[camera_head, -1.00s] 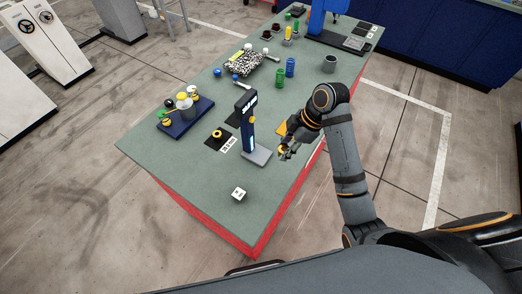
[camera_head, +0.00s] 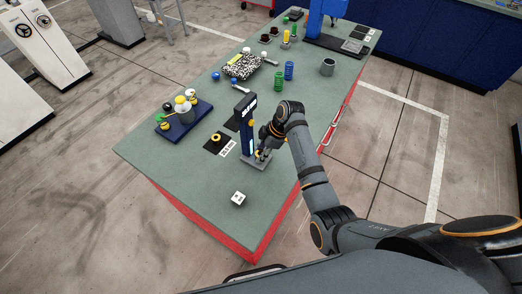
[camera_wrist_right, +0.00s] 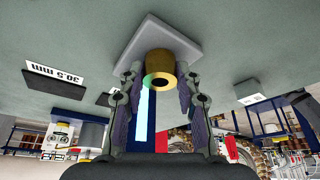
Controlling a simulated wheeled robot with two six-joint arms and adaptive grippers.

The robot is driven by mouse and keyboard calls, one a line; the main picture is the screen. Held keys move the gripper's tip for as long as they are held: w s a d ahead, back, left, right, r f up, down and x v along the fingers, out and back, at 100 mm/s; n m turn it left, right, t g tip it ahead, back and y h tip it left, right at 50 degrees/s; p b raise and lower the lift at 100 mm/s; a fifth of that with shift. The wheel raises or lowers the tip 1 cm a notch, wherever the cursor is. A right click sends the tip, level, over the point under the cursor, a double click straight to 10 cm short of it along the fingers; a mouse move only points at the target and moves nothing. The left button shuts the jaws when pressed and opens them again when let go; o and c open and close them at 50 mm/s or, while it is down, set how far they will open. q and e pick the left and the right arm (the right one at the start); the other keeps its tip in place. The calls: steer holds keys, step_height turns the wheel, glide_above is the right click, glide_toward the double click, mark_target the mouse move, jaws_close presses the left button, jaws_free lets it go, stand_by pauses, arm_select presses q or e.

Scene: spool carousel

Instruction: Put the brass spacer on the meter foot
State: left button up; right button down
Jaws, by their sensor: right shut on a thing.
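The brass spacer (camera_wrist_right: 161,68) is a short gold ring with a dark bore, held between the fingertips of my right gripper (camera_wrist_right: 158,85) in the right wrist view. The meter is a dark upright post (camera_head: 244,120) with a pale grey foot (camera_head: 266,164). My right gripper (camera_head: 262,153) is at the foot, close in front of the post. In the wrist view the grey foot (camera_wrist_right: 150,38) lies right behind the spacer; I cannot tell whether they touch. The fingers mostly hide the spacer in the head view. My left gripper is out of view.
A black pad (camera_head: 212,148) with a yellow ring and a white label (camera_head: 228,148) lies left of the meter. A blue tray (camera_head: 180,127) with balls and a cup stands farther left. A white cube (camera_head: 238,198) sits in front. The table's front left is clear.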

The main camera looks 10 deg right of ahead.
steer(key=shift+s+f, duration=0.1)
steer(key=c, duration=0.9)
jaws_free()
steer(key=shift+c, duration=0.2)
steer(key=b+v, duration=0.1)
steer(key=v, duration=1.1)
